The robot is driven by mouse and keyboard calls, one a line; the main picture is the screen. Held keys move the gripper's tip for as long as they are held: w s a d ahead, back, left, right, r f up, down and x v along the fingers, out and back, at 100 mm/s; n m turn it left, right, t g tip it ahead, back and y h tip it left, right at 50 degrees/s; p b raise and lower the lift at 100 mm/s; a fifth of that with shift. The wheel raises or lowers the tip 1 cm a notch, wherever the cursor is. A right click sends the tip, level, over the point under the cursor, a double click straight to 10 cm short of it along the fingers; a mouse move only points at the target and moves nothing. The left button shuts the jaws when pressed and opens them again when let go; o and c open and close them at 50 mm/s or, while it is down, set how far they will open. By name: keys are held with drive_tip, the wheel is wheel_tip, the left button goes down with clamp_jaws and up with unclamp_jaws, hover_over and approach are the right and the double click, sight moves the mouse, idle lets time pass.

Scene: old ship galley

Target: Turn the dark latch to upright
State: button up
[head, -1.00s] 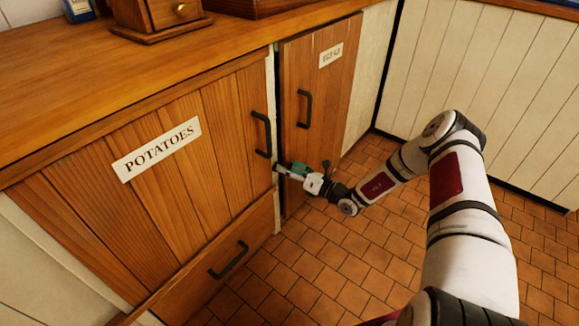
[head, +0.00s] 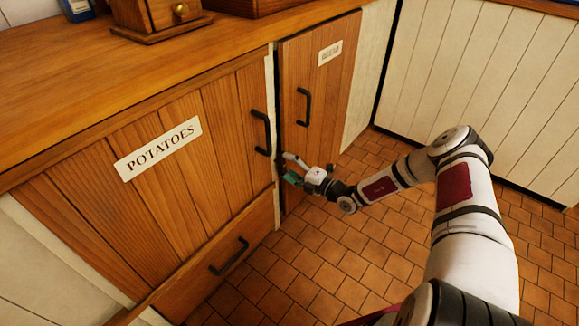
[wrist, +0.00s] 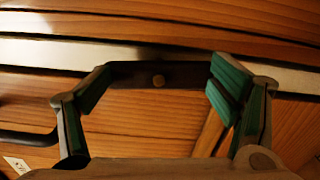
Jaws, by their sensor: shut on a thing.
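The dark latch (wrist: 135,75) is a flat dark bar with a round brass-coloured pivot at its middle, seen in the wrist view. It lies roughly parallel to the pale frame strip (wrist: 250,73) between the cabinet doors, which runs upright in the head view. My gripper (head: 286,168) is at that strip, low beside the right door. Its green-padded fingers stand at the two ends of the bar, shut on it. In the head view the latch is too small and too covered by the fingers to make out.
The POTATOES door (head: 160,180) is on the left, with a black handle (head: 261,133). The narrower right door (head: 325,105) has its own black handle (head: 304,106) just above my gripper. A drawer (head: 215,270) is below. The tiled floor (head: 300,270) is clear.

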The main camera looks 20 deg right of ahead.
drive_tip(key=shift+w+r+m, duration=0.15)
drive_tip(key=shift+w+m, duration=0.1)
drive_tip(key=shift+m, duration=0.25)
drive_tip(key=o, duration=1.1)
drive_tip(key=shift+s, duration=0.1)
drive_tip(key=shift+s+d, duration=0.2)
drive_tip(key=v, duration=1.1)
drive_tip(key=shift+s, duration=0.15)
